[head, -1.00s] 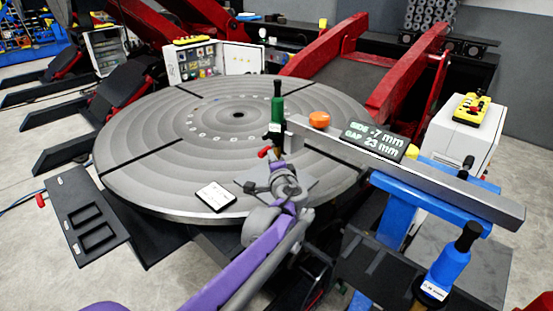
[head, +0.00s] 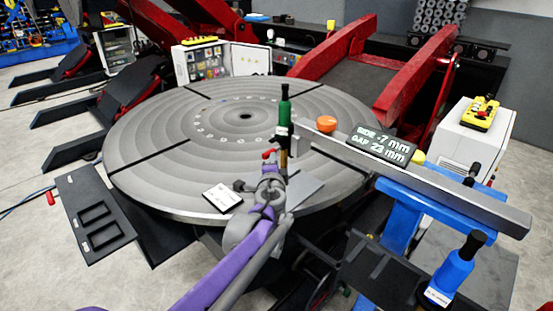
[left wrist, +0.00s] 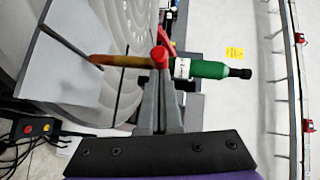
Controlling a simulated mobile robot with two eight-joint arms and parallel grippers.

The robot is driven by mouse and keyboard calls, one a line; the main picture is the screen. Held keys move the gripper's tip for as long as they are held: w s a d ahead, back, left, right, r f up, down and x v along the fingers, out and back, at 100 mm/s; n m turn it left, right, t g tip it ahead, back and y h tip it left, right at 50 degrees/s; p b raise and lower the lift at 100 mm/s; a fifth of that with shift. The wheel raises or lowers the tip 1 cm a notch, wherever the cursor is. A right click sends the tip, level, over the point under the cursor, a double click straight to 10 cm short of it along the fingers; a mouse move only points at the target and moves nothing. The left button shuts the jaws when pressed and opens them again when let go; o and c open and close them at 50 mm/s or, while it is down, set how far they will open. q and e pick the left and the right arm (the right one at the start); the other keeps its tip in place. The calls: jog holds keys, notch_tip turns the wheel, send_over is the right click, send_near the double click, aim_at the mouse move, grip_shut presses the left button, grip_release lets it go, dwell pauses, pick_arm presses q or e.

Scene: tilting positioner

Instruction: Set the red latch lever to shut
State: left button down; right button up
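The red latch lever (head: 269,153) is a small red piece beside the lower part of an upright green-handled tool (head: 285,108), near the round table's front edge. In the left wrist view a red knob and short arm (left wrist: 160,56) show at my fingertips, partly over the tool's brown shaft (left wrist: 118,61). My left gripper (head: 270,172) is just below the lever in the head view; its grey fingers (left wrist: 160,85) point at the red piece in the wrist view. I cannot tell if they touch it or how far apart they are. My right gripper is not in view.
A long grey bar (head: 430,185) on a blue stand (head: 400,220) runs right from the green tool. A display (head: 381,147) reads side -7 mm. An orange knob (head: 326,124), a white card (head: 222,197) and a blue-handled tool (head: 455,268) are nearby. The round table (head: 160,130) is mostly bare.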

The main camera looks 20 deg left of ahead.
pick_arm(q)
jog(key=w+a+m+g+h+b, duration=0.1)
jog(key=w+a+m+h, duration=0.6)
jog(key=h, duration=0.9)
jog(key=shift+w+a+m+g+b, duration=0.35)
jog(key=shift+a+m+b, duration=0.25)
jog(key=shift+a+m, duration=1.35)
jog(key=shift+w+d+r+m, duration=0.1)
jog(key=shift+d+m, duration=0.35)
